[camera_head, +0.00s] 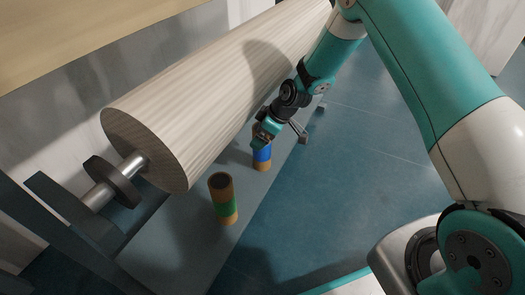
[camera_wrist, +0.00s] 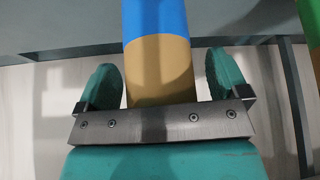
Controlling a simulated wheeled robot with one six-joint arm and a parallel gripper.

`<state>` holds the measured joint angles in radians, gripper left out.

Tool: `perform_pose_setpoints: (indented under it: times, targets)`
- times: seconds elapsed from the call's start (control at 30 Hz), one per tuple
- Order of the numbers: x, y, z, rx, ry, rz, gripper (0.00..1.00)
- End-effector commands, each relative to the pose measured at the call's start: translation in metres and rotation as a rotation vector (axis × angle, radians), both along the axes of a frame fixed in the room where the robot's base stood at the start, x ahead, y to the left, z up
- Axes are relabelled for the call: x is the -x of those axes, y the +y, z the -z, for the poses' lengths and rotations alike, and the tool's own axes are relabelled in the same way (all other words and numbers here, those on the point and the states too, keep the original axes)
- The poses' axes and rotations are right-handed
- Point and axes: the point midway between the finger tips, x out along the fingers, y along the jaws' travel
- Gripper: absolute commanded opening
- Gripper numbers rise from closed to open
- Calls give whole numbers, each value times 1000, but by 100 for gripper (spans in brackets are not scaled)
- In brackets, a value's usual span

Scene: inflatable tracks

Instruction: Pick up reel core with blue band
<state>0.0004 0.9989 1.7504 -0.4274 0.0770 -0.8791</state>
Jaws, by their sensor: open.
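The reel core with the blue band (camera_head: 262,158) is a brown tube standing upright on a grey surface below the big striped roll. My gripper (camera_head: 265,135) is at its upper part and hides its top. In the wrist view the blue-banded core (camera_wrist: 158,60) runs between the two teal fingers of my gripper (camera_wrist: 165,80). Gaps show on both sides of the core, so the fingers are open around it and apart from it.
A second core with a green band (camera_head: 226,205) stands nearer, to the lower left; its edge shows at the right of the wrist view (camera_wrist: 311,20). The large striped roll (camera_head: 190,110) on a metal shaft lies close on the left. Blue floor (camera_head: 340,190) to the right is clear.

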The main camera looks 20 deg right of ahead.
Motion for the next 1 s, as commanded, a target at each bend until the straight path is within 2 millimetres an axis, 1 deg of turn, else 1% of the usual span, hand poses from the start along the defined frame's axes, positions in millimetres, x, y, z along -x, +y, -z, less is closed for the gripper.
perform_pose_setpoints:
  times: [0.07,0.1,0.17,0.2,0.27,0.3,0.4,0.67,0.83,0.87,1.0]
  targets:
    - [0,0,-1,0,0,0,93]
    - [0,0,-2,0,0,0,91]
    - [0,0,-2,-1,-1,-1,77]
    - [0,0,-2,-1,-1,-1,68]
    - [0,0,-2,-1,-1,-1,54]
    - [0,0,-2,-1,-1,-1,45]
    - [0,0,-2,-1,-1,-1,25]
    - [0,0,-3,-1,-1,-1,24]
    - [0,0,-11,-1,-1,-1,24]
    - [1,-3,-11,0,0,1,24]
    - [14,-23,-10,-1,2,4,24]
